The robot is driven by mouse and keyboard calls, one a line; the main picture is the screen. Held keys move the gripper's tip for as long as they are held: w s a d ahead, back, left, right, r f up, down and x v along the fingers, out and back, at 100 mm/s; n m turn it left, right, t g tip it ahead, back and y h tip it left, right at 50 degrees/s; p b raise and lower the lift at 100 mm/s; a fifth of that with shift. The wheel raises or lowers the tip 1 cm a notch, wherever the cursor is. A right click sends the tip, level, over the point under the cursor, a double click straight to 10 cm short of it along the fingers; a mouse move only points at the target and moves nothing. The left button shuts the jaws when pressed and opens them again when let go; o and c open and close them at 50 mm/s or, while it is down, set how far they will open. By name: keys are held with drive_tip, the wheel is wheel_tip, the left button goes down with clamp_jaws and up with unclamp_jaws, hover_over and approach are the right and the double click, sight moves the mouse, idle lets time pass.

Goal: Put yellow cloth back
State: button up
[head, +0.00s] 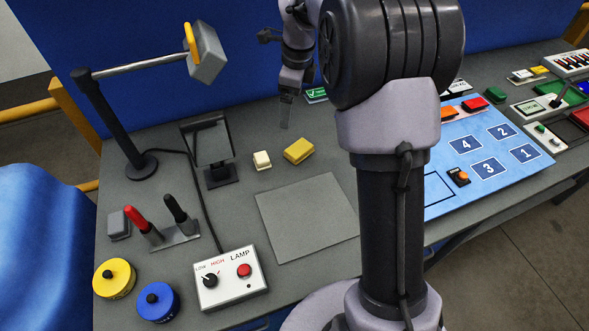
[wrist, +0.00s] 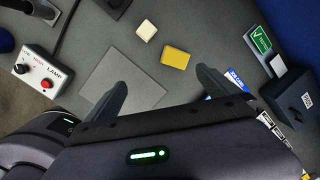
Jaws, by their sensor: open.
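A small yellow block-shaped piece (head: 299,151), perhaps the folded yellow cloth, lies on the grey bench behind a flat grey square. It also shows in the wrist view (wrist: 175,57), ahead of the fingers and nearer the right one. My gripper (head: 286,112) is above the bench, behind and a little left of the yellow piece. In the wrist view my gripper (wrist: 161,79) has its two fingers wide apart with nothing between them. The grey square (head: 307,221) is bare. My arm hides part of the bench to its right.
A small cream block (head: 262,160) sits close left of the yellow piece. A dark stand (head: 212,150), a lamp box (head: 230,277) and a post with a horizontal arm (head: 112,120) stand to the left. A blue numbered board (head: 480,135) lies to the right.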

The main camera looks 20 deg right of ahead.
drive_tip(key=s+a+r+n+t, duration=0.1)
drive_tip(key=s+a+r+n, duration=0.25)
drive_tip(key=s, duration=0.35)
drive_tip(key=s+a+r+n+t+y, duration=0.1)
drive_tip(key=s+a+r+n, duration=0.3)
drive_tip(key=s, duration=0.3)
drive_tip(key=s+a+r+n+t, duration=0.1)
drive_tip(key=s+a+r+n, duration=0.1)
drive_tip(key=s+r+n, duration=0.35)
drive_tip(key=s+a+f+n, duration=0.1)
drive_tip(key=s+f+n, duration=0.1)
drive_tip(key=s, duration=0.4)
drive_tip(key=s+a+f+n, duration=0.1)
drive_tip(key=s+f+n, duration=0.2)
drive_tip(key=s+n, duration=0.2)
drive_tip(key=shift+s+a+f+n+t+y, duration=0.2)
drive_tip(key=shift+s+a+n+t+y, duration=0.15)
drive_tip(key=shift+s, duration=0.4)
